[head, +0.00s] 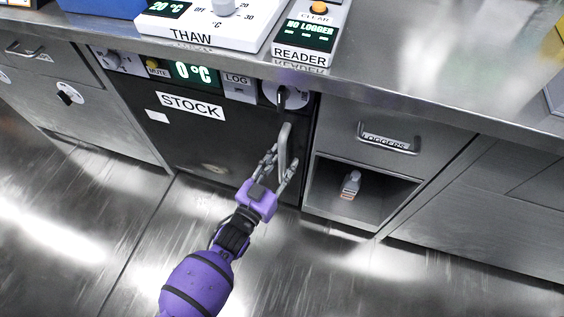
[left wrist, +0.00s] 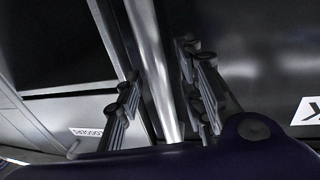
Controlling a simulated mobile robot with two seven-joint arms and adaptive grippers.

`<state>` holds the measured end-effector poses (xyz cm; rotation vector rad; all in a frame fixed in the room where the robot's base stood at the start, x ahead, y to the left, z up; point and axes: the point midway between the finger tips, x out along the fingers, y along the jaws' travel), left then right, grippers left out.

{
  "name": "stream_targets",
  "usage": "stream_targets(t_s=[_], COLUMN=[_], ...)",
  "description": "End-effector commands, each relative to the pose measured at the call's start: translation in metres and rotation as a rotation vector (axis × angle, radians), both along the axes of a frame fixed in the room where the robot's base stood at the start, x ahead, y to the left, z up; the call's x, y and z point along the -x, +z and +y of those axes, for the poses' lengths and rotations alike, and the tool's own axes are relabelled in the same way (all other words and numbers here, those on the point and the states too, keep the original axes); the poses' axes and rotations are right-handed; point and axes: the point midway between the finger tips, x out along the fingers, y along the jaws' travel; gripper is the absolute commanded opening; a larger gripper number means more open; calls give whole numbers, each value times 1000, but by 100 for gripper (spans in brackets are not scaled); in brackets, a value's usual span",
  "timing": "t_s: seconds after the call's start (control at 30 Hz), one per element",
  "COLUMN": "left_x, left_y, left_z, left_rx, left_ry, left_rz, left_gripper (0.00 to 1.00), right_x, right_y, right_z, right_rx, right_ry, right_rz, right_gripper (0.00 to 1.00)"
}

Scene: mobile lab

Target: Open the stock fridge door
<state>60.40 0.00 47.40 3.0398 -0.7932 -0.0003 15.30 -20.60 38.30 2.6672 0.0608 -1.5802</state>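The stock fridge door (head: 200,140) is a dark panel under the counter with a white STOCK label (head: 191,106); it looks closed. Its vertical bar handle (head: 284,142) is at the door's right side. In the left wrist view the bright handle bar (left wrist: 152,70) runs between the fingers. My left gripper (head: 279,168) is open around the handle, one finger on each side. The left wrist view shows gaps between the fingers (left wrist: 163,100) and the bar. A round dial with a dark key-like knob (head: 283,97) is above the handle. My right gripper is not in view.
Right of the fridge are a LOGGERS drawer (head: 385,142) and an open niche with a small grey device (head: 350,184). The fridge control strip (head: 193,72) reads 0 °C. The THAW unit (head: 205,28) and READER (head: 307,35) stand on the counter. The floor in front is clear.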

Motion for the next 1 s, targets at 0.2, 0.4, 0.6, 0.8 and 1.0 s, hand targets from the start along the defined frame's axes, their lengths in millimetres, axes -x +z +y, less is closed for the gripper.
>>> stream_targets(t_s=[0.2,0.4,0.6,0.8,1.0], left_x=[0,0,1,15,59], left_y=[0,0,0,0,0], left_z=[0,0,0,7,28], left_rx=[0,0,0,-3,-9], left_ry=[0,0,-1,-27,-112], left_rz=[0,0,0,-1,2], left_gripper=[12,0,0,0,0], right_x=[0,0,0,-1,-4], right_y=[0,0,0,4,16], right_z=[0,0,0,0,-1], right_rx=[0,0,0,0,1], right_ry=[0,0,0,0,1], right_rz=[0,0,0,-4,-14], right_gripper=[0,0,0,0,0])
